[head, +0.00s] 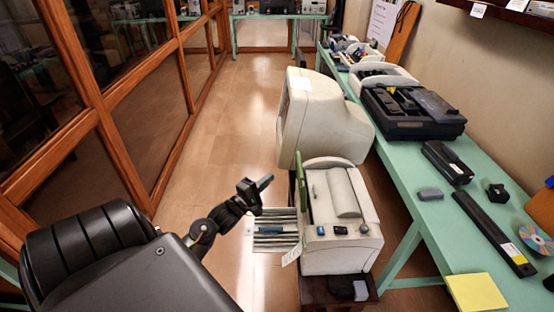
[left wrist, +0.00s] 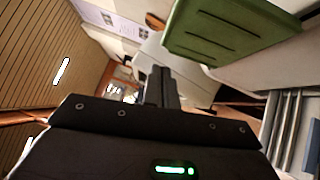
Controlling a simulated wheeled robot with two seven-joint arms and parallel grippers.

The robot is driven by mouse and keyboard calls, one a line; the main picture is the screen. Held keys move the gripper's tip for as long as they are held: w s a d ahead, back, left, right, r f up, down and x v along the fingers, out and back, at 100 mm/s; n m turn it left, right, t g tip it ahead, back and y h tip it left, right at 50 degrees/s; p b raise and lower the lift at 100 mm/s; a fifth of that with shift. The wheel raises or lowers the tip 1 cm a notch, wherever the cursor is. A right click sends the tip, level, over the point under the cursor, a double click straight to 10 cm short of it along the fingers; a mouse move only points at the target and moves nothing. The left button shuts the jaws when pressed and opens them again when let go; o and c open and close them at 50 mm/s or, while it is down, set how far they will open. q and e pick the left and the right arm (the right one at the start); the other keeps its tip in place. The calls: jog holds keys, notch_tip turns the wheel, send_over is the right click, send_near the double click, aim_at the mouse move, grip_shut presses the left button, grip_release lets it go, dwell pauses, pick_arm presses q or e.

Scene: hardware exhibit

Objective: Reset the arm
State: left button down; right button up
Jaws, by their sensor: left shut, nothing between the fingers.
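My left arm comes in from the lower left of the head view. Its gripper (head: 262,183) is raised over the aisle, left of a beige machine (head: 340,205), and holds nothing. In the left wrist view the dark gripper fingers (left wrist: 161,88) are together and empty. A green panel (left wrist: 235,30) of the machine shows close by at the upper right of that view. My right gripper is not in view.
A beige monitor (head: 325,120) stands behind the machine. A metal ribbed tray (head: 276,240) juts out on the machine's left, near my left gripper. A green table (head: 430,215) with devices runs along the right. Wood-framed glass (head: 140,110) lines the left; the aisle floor (head: 215,130) is clear.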

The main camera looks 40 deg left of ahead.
pick_arm(q)
jog(key=s, duration=0.4)
jog(key=shift+s+d+f+b, duration=0.2)
jog(key=shift+s+d+b, duration=0.1)
jog(key=shift+b, duration=0.1)
jog(key=shift+w, duration=0.1)
